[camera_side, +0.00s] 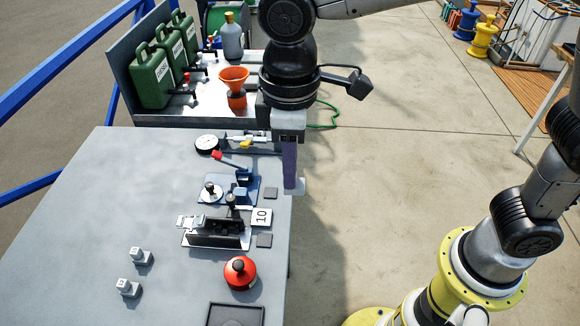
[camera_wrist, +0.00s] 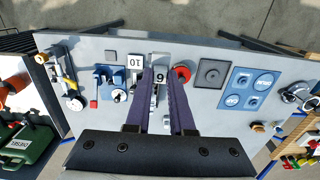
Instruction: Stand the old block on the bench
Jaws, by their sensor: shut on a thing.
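My gripper (camera_side: 293,180) is shut on a pale grey block (camera_side: 296,187), held at its fingertips above the right edge of the grey bench (camera_side: 120,190). In the wrist view the block (camera_wrist: 160,78) shows a face marked 6 between the two purple fingers (camera_wrist: 160,84); the fingers hide its sides. A white plate marked 10 (camera_side: 262,217) lies on the bench beside a black fixture (camera_side: 218,234) with a light metal piece on top. Dark grey square pads (camera_side: 271,193) and (camera_side: 264,240) lie flat near the plate.
A red round pot (camera_side: 240,273) and a dark tray (camera_side: 236,315) are at the near right of the bench. A blue-based clamp (camera_side: 240,180) and a dial gauge (camera_side: 207,143) stand farther back. The bench's left half is mostly clear.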

